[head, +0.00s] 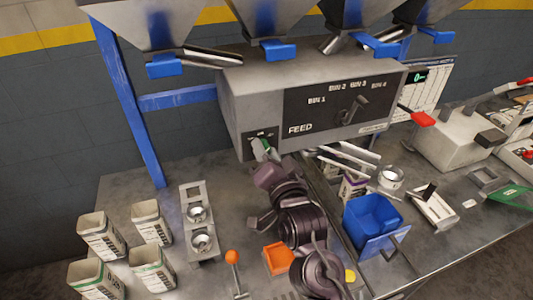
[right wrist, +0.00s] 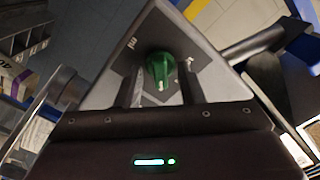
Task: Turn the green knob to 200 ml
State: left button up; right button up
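The green knob (head: 261,146) is on the lower left of the grey feed box's front, partly hidden by my right gripper (head: 264,158). In the right wrist view the knob (right wrist: 160,69) has a pale mark at its lower end and sits on a dark plate. The fingers of my right gripper (right wrist: 163,88) stand apart on either side of the knob, with a gap visible at each side. The scale print around the knob is too small to read, so I cannot tell its setting. My left gripper does not show.
The feed box (head: 245,95) hangs below several metal hoppers with blue gates.

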jog(key=shift+s+r, duration=0.1)
jog(key=c, duration=0.7)
pick_arm(q)
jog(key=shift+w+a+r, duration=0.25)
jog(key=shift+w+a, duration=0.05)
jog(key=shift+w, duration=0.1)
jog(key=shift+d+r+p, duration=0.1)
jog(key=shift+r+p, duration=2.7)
jog(key=shift+p, duration=0.2)
pick_arm(e)
jog(key=shift+a+r+n, duration=0.1)
jog(key=shift+n, duration=4.3)
jog(key=o, duration=0.7)
